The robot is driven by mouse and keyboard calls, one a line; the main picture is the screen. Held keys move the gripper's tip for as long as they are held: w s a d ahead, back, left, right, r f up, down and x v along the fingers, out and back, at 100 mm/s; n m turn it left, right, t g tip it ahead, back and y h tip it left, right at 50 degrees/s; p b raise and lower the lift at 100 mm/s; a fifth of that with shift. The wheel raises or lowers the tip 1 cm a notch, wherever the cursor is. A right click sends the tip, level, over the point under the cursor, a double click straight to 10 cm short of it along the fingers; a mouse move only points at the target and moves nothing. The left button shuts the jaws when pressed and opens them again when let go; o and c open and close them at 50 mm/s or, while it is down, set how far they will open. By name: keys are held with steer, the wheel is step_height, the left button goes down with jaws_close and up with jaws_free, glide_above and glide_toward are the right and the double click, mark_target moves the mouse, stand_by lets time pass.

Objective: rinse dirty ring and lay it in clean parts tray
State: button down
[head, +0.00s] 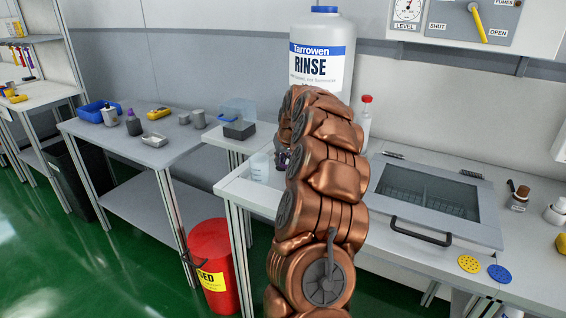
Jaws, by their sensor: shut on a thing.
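My copper arm rises through the middle of the view and bends down behind itself. Only a small dark, purplish part of my gripper (282,160) shows at its left edge, above the white bench. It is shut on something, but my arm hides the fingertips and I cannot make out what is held. No ring can be told apart. A large white bottle labelled RINSE (318,66) stands behind my arm. On the left table are a blue tray (93,112) and a small grey tray (154,140); neither shows a readable label.
A clear beaker (259,167) stands left of my arm. A glass-lidded box (428,188) with a dark handle is closed on the right. A red bin (211,262) stands on the floor between the tables.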

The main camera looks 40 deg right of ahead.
steer(key=shift+a, duration=0.1)
stand_by(0.5)
steer(key=shift+w+a, duration=0.15)
steer(key=shift+a, duration=0.15)
steer(key=shift+b, duration=0.3)
steer(key=shift+s+a+b, duration=0.2)
steer(key=shift+s+b, duration=0.1)
steer(key=shift+s, duration=0.2)
steer(key=shift+s+a+b, duration=0.15)
steer(key=shift+s+b, duration=0.1)
steer(key=shift+s, duration=0.2)
steer(key=shift+s+a+b, duration=0.35)
steer(key=shift+s+b, duration=0.15)
steer(key=shift+s, duration=0.45)
steer(key=shift+s+a+b, duration=0.35)
steer(key=shift+s+b, duration=0.2)
steer(key=shift+s, duration=0.4)
steer(key=shift+s+a+b, duration=0.35)
steer(key=shift+s+b, duration=0.15)
steer(key=shift+s, duration=0.45)
steer(key=shift+s+a+r+b, duration=0.2)
steer(key=shift+s+a+r, duration=0.1)
steer(key=shift+s+r, duration=0.45)
steer(key=shift+s+a+r+b, duration=0.15)
steer(key=shift+s+a+r, duration=0.1)
steer(key=shift+s+r, duration=0.45)
steer(key=shift+s+a+r+b, duration=0.25)
steer(key=shift+s+r, duration=0.35)
steer(key=shift+s, duration=0.3)
